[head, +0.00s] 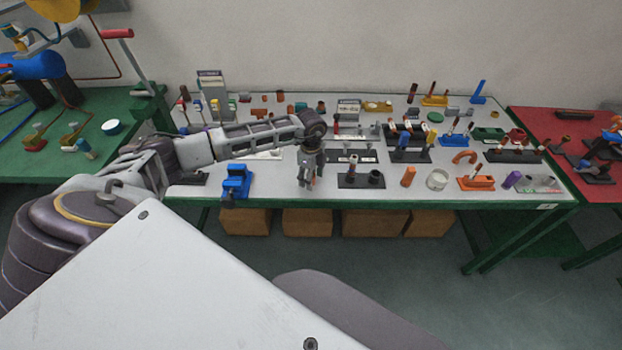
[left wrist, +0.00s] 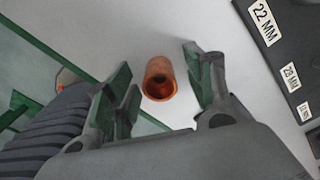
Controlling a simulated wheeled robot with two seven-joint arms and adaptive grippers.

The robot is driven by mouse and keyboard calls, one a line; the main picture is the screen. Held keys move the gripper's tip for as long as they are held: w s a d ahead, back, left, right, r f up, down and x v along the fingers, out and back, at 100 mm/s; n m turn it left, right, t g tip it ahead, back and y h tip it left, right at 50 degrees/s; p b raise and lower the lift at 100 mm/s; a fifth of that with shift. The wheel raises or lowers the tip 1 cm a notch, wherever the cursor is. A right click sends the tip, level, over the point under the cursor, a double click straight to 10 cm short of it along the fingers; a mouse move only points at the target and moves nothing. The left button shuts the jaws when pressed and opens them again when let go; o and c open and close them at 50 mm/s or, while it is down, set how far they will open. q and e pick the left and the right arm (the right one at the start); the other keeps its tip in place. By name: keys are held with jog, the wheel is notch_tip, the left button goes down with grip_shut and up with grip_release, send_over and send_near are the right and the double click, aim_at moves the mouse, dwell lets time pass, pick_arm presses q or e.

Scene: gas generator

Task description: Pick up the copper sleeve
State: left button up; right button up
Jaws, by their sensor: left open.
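The copper sleeve (left wrist: 159,78) stands on the pale table top in the left wrist view, an orange-brown hollow tube with its open end toward the camera. My left gripper (head: 309,183) points down over the front part of the table in the head view. In the left wrist view its two fingers are spread apart, one on each side of the sleeve, with a visible gap on both sides. In the head view the sleeve is mostly hidden by the gripper. My right gripper is not in view.
A dark board with size labels (left wrist: 278,50) lies to the right in the left wrist view. In the head view a blue vise (head: 236,181) stands left of the gripper and a black holder (head: 361,180) right. The front edge of the table is close.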

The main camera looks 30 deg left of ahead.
pick_arm(q)
jog(key=shift+f, duration=0.3)
jog(key=shift+c, duration=0.4)
jog(key=c, duration=0.9)
